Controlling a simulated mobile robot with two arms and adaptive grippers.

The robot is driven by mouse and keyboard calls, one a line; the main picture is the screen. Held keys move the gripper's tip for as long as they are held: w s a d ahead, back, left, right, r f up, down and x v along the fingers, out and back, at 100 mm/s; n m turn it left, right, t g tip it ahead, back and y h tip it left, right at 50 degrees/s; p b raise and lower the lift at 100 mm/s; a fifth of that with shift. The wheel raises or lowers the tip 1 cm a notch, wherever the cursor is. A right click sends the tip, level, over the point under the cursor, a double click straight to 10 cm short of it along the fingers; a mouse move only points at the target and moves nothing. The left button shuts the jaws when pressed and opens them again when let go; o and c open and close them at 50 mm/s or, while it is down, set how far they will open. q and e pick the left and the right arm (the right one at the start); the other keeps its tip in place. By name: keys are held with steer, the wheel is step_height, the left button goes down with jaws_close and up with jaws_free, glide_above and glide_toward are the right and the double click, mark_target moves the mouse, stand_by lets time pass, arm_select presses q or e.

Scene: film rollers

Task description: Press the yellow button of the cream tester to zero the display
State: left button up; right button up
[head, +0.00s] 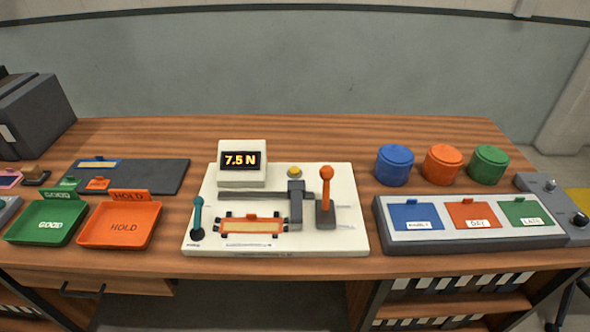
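The cream tester (347,228) sits on the middle of the wooden bench. Its display (241,160), in a cream box at the back left of the tester, reads 7.5 N. The yellow button (294,171) is on the tester's back edge, right of the display box and just behind a grey block. It is small, and I cannot tell whether it is pressed. Neither of my grippers is in the head view, and nothing covers the button from above.
An orange-knobbed lever (326,190) stands close to the button's right. A teal lever (197,217) is at the tester's left. Green (45,223) and orange (119,225) trays lie left; blue (395,166), orange and green canisters stand right. The bench behind the tester is clear.

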arm_select(q)
jaws_close()
steer(key=shift+a, duration=0.1)
stand_by(1.1)
